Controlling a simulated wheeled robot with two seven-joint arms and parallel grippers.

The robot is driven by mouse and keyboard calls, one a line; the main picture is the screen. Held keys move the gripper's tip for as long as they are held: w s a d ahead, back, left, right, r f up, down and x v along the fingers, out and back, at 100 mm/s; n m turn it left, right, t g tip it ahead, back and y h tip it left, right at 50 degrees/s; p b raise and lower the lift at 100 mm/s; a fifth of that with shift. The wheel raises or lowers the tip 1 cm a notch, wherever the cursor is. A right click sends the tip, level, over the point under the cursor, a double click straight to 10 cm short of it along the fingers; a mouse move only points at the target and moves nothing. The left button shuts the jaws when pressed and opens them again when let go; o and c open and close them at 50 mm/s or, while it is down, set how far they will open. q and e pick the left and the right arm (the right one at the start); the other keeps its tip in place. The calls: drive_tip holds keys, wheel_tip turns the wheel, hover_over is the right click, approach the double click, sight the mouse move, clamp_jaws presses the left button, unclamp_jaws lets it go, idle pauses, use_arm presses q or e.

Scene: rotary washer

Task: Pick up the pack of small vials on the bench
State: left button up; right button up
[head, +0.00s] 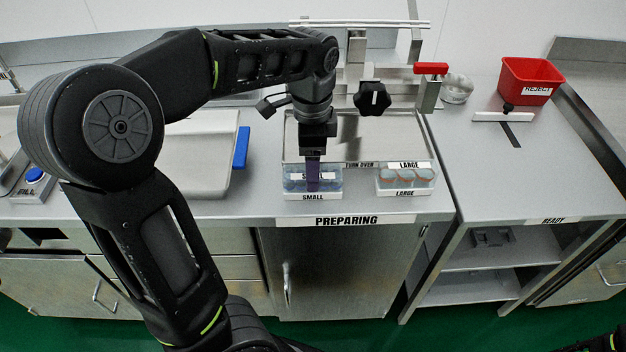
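The pack of small vials (328,184) sits on the front edge of the bench, above the SMALL label. It is a clear pack with bluish contents. My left gripper (313,184) points down at it from above, its dark finger overlapping the middle of the pack. The gripper is seen edge-on and its finger gap is hidden, so I cannot tell whether it grips the pack. The pack appears to rest on the bench. Only a dark bit of my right arm shows at the bottom right corner; its gripper is out of view.
A pack of large vials (406,178) with orange-red tops stands to the right. Behind are a metal tray (390,130) and a frame with a black knob (372,97) and red handle (431,68). A red REJECT bin (530,78) stands at the far right.

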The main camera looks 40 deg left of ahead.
use_arm(q)
drive_tip(key=shift+w+f, duration=0.1)
drive_tip(key=shift+f, duration=2.55)
clamp_jaws()
drive_tip(key=shift+r, duration=0.15)
wheel_tip(320, 180, up, 10)
drive_tip(key=shift+f, duration=0.1)
